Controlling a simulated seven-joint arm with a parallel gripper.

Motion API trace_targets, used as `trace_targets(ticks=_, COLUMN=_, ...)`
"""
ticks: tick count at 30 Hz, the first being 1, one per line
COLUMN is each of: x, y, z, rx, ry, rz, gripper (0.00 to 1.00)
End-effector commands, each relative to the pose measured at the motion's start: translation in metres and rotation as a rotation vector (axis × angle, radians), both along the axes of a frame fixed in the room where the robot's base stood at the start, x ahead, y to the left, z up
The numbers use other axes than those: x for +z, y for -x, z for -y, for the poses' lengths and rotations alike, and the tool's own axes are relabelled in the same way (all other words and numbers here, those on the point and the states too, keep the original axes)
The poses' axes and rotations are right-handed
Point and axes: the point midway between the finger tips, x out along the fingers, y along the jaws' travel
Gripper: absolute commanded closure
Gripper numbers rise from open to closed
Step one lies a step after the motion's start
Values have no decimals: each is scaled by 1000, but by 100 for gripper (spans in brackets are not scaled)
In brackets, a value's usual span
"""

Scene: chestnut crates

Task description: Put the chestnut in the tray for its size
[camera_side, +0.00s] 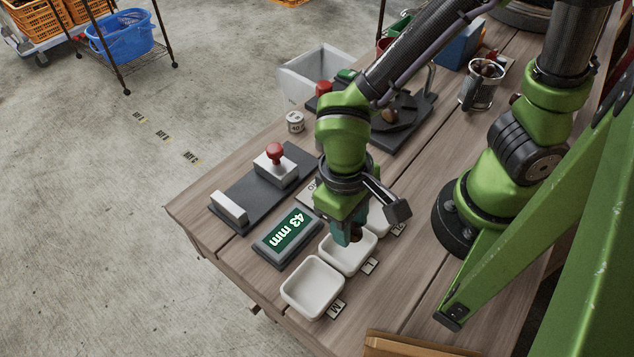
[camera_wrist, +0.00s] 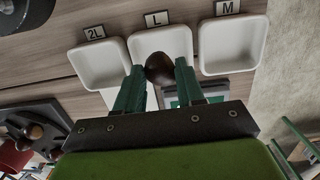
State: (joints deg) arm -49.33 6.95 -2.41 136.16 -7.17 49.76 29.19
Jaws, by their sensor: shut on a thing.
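My gripper (camera_side: 347,234) is shut on a dark brown chestnut (camera_wrist: 160,69), with one green finger on each side of it. In the side view, the gripper points down at the middle white tray (camera_side: 337,262); I cannot tell the exact height. In the wrist view, the chestnut overlaps the near part of this tray (camera_wrist: 147,45), labelled L. The 2L tray (camera_wrist: 80,58) is left of it and the M tray (camera_wrist: 258,45) right of it. The M tray (camera_side: 290,291) is empty in the side view. The 2L tray is partly hidden there by my gripper.
A display (camera_side: 286,236) beside the trays reads 43 mm. A dark gauge with a red knob (camera_side: 275,153) stands behind it. A metal cup (camera_side: 481,88) with brown things in it, a clear bin (camera_side: 300,80) and a dark round device (camera_side: 400,122) stand farther back.

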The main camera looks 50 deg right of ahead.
Motion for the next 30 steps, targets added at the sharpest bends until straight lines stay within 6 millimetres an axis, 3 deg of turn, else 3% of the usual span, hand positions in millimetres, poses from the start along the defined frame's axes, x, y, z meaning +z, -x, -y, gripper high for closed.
trace_targets(ticks=12, x=-48, y=0, z=0, rx=-5, ry=1, rz=-1, gripper=95)
trace_targets(ticks=23, x=-52, y=0, z=0, rx=-6, ry=0, rz=0, gripper=95)
trace_targets(ticks=24, x=-52, y=0, z=0, rx=-5, ry=0, rz=0, gripper=61)
trace_targets(ticks=26, x=-52, y=0, z=0, rx=-5, ry=-1, rz=1, gripper=52)
trace_targets(ticks=30, x=-52, y=0, z=0, rx=-5, ry=-1, rz=1, gripper=52)
